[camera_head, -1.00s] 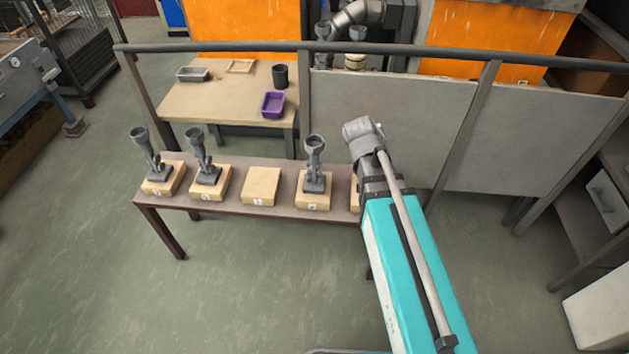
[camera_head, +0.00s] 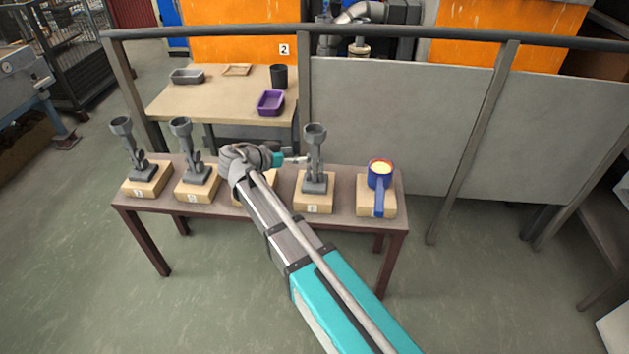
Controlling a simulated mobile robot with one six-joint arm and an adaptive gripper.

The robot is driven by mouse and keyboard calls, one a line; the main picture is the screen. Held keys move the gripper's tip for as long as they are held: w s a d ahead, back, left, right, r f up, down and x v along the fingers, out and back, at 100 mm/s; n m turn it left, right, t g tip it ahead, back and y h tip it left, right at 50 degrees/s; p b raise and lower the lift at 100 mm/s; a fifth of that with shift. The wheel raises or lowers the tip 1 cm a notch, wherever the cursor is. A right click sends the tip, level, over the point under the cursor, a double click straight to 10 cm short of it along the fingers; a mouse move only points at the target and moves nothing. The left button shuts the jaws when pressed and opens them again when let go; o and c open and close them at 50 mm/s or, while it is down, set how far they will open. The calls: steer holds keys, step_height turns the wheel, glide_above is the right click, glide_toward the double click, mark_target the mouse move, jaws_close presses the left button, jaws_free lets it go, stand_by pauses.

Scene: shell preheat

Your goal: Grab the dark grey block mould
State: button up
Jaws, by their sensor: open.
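Three dark grey moulds, each with a cup on top of a narrow stem, stand upright on light wooden blocks on the long low bench: the far-left one (camera_head: 126,143), the second (camera_head: 187,150) and the one right of centre (camera_head: 314,160). I cannot tell from their look which one is the block mould. My gripper (camera_head: 302,160) is level, points right and is open. Its tip is at the stem of the mould right of centre. It is small in view, so I cannot tell whether the fingers are around the stem or just beside it.
A blue pot (camera_head: 380,178) with yellow contents stands on the right block. My arm partly covers the middle block (camera_head: 238,202). Behind are a table (camera_head: 225,105) with a grey tray (camera_head: 187,76), purple tray (camera_head: 270,102) and black cup (camera_head: 279,76), and a railing (camera_head: 400,57).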

mark_target(315, 145)
steer(key=shift+m+t+h, duration=0.3)
steer(key=shift+m+t, duration=0.1)
steer(key=shift+t, duration=0.5)
steer(key=a+b, duration=0.1)
steer(key=a, duration=0.4)
steer(key=shift+f+b, duration=0.2)
steer(key=shift+b, duration=0.1)
steer(key=b+x, duration=0.1)
steer(key=x, duration=0.7)
steer(key=shift+w+d+b, duration=0.15)
steer(key=shift+b, duration=0.2)
steer(key=shift+d+f, duration=0.1)
steer(key=shift+b+x, duration=0.45)
steer(key=shift+x, duration=2.1)
jaws_close()
